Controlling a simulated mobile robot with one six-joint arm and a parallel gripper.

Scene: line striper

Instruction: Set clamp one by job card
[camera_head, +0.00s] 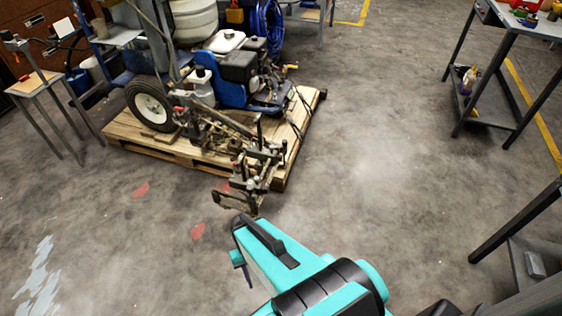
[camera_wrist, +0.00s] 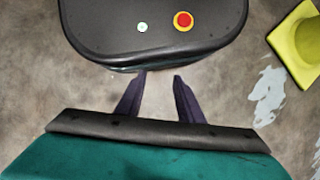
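The line striper (camera_head: 235,75) stands on a wooden pallet (camera_head: 190,155) in the head view, blue and black with a large wheel. A dark metal assembly with rods and clamp-like parts (camera_head: 255,165) juts from its front past the pallet edge. I cannot tell which part is clamp one. A white card-like sheet (camera_head: 66,24) stands at the upper left, too small to read. In the wrist view my gripper (camera_wrist: 161,75) has its two purple fingers apart with nothing between them. It points down toward the floor and my own base, away from the striper.
A small wooden-topped stand (camera_head: 36,82) is left of the pallet. Metal tables stand on the right, one holding colored items (camera_head: 525,12). A yellow-green cone-like object (camera_wrist: 298,45) shows in the wrist view. The floor between pallet and right tables is clear.

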